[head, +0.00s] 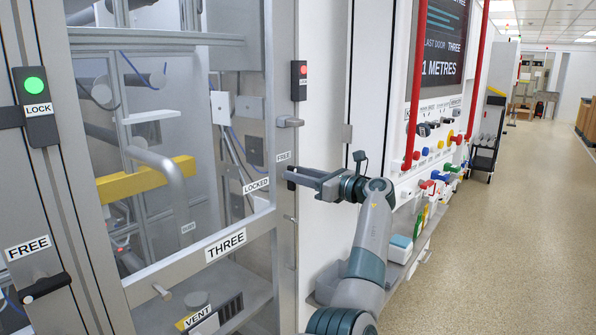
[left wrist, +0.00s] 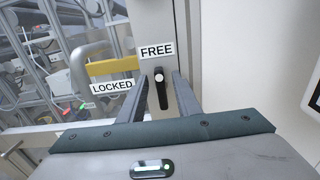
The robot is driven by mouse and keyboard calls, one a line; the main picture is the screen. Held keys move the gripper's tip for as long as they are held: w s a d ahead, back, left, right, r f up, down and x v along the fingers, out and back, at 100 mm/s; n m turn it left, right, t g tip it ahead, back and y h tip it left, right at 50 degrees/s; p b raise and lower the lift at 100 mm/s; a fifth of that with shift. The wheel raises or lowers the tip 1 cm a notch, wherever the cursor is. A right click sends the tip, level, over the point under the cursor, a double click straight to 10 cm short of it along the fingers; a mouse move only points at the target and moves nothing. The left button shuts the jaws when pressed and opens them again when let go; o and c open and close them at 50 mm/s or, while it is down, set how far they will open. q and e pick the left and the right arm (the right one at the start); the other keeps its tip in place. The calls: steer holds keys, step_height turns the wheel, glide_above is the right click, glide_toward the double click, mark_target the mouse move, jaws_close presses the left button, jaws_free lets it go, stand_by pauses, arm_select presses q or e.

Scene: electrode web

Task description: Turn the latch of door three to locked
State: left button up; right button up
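Door three, with its THREE label (head: 226,245), is a grey framed glass door at the left of the head view. Its latch (left wrist: 163,89) has a silver pivot and a black handle pointing downward in the left wrist view. The FREE label (left wrist: 156,51) is above it and the LOCKED label (left wrist: 112,87) is to its left. My left gripper (head: 292,178) is at the door post by these labels. Its open fingers (left wrist: 166,94) stand one on each side of the handle; contact is unclear. In the head view the gripper mostly hides the latch. My right gripper is not in view.
A box with a red light (head: 299,80) is on the post above, over a grey door handle (head: 289,121). A panel with coloured knobs and red pipes (head: 416,90) stands behind my arm. The floor (head: 500,230) at the right is clear.

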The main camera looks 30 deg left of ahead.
arm_select(q)
steer(key=shift+a, duration=0.25)
steer(key=shift+c, duration=0.5)
jaws_close()
